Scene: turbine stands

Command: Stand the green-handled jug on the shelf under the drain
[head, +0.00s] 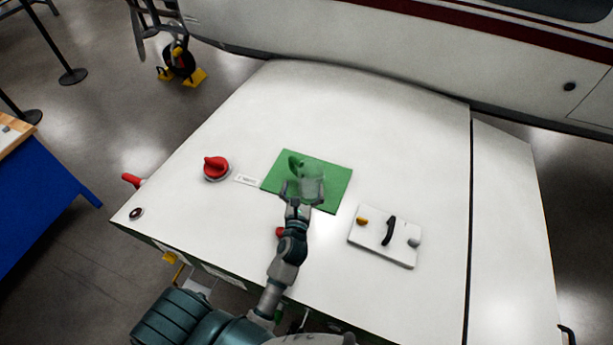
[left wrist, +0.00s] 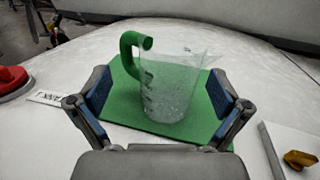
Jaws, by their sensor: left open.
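The clear jug (head: 311,186) with a green handle stands upright on a green mat (head: 338,172) on the white stand top. The left wrist view shows the jug (left wrist: 178,90) with its handle (left wrist: 130,50) to the left. My left gripper (head: 303,188) is at the near side of the jug. Its fingers are spread, one on each side of the jug in the left wrist view (left wrist: 160,103), with gaps between them and the jug. My right gripper does not show. A small yellow part (head: 171,262) is on the stand's front side; I cannot tell whether it is the drain. I cannot make out the shelf clearly.
A red knob (head: 215,167) and a small white label (head: 249,180) are left of the mat. A white plate (head: 385,236) with a black handle and a yellow knob lies to its right. A blue-sided table (head: 40,210) stands at far left. The back of the stand top is clear.

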